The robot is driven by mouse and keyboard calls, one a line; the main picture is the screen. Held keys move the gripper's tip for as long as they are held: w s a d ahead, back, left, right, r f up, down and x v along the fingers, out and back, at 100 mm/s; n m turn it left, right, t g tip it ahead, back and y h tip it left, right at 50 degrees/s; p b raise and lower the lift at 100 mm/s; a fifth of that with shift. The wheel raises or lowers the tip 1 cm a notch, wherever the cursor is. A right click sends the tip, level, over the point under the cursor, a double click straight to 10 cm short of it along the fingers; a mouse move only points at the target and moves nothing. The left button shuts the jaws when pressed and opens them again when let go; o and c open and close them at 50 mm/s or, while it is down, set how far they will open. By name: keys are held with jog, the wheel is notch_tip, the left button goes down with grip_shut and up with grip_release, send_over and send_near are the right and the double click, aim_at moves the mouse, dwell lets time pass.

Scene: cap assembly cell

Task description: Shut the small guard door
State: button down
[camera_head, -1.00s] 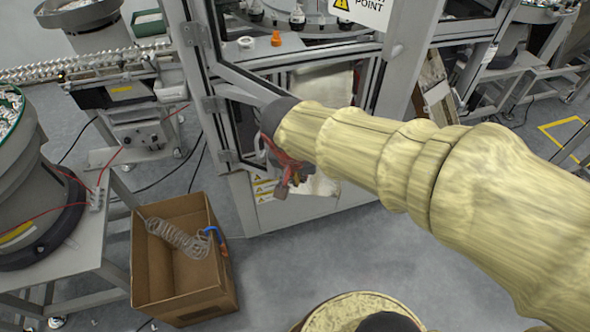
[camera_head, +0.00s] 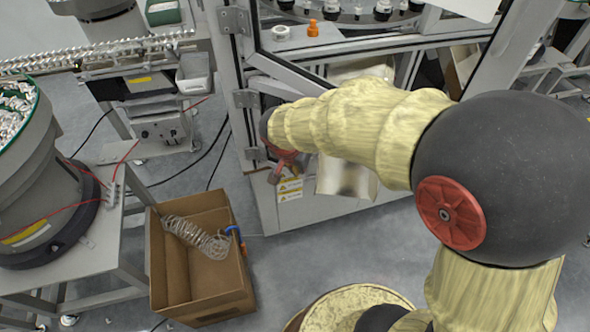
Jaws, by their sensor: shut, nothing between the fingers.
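The small guard door (camera_head: 268,86) is the lower framed panel on the machine's front left post, with hinges (camera_head: 246,98) on its left edge. Much of it is hidden behind my arm and gripper, so I cannot tell how far it stands open. My gripper (camera_head: 283,170) is small and partly hidden at the end of my arm, in front of the lower part of the door opening. It is shut and holds nothing. I cannot tell whether it touches the door.
A larger framed door (camera_head: 290,68) hangs above. An orange piece (camera_head: 313,28) and a white ring (camera_head: 281,32) lie inside the machine. A cardboard box (camera_head: 205,285) with a coiled hose (camera_head: 195,235) stands on the floor. A feeder bowl (camera_head: 40,180) is at left.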

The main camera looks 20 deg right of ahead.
jog(key=shift+w+d+r, duration=0.1)
jog(key=shift+w+d, duration=0.8)
jog(key=shift+w, duration=0.05)
jog(key=shift+w+d, duration=0.8)
jog(key=shift+d, duration=0.05)
jog(key=shift+s+b, duration=0.1)
jog(key=shift+b, duration=0.25)
